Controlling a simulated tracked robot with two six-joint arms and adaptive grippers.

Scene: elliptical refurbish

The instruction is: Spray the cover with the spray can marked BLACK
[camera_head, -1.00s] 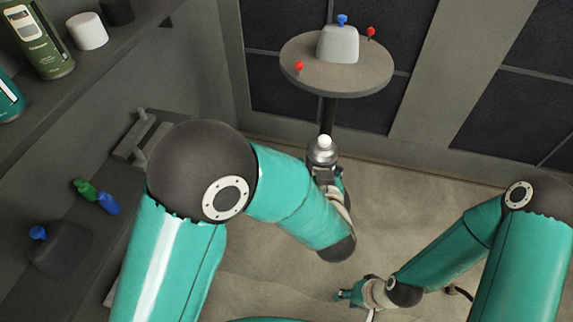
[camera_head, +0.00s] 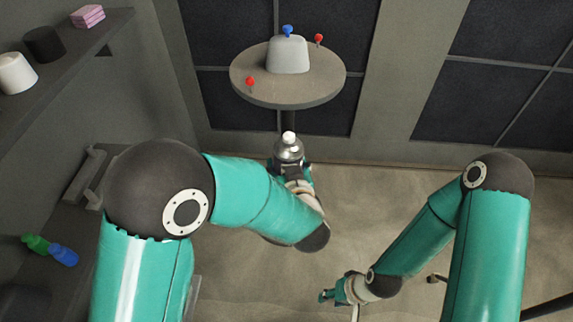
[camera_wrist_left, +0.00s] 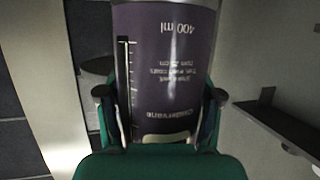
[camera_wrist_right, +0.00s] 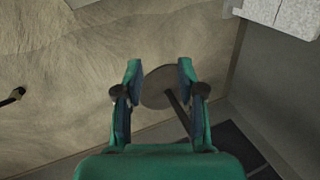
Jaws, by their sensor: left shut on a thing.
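The pale grey cover (camera_head: 289,56) sits on a round stand (camera_head: 262,92) at the back, with a blue knob (camera_head: 288,30) on top. My left gripper (camera_head: 292,172) is shut on a spray can (camera_head: 289,152), in front of and below the stand in the head view. The can has a white nozzle and silver top. In the left wrist view the can (camera_wrist_left: 165,60) fills the jaws; its dark purple label reads "400 ml" upside down, and no BLACK marking shows. My right gripper (camera_head: 335,292) is low at the front; the right wrist view shows its jaws (camera_wrist_right: 158,85) open and empty.
Two red pins (camera_head: 319,39) (camera_head: 250,81) stand on the stand beside the cover. A left shelf holds a white cylinder (camera_head: 15,73), a dark cylinder (camera_head: 44,44) and a pink stack (camera_head: 88,16). Green and blue pieces (camera_head: 63,255) lie lower left.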

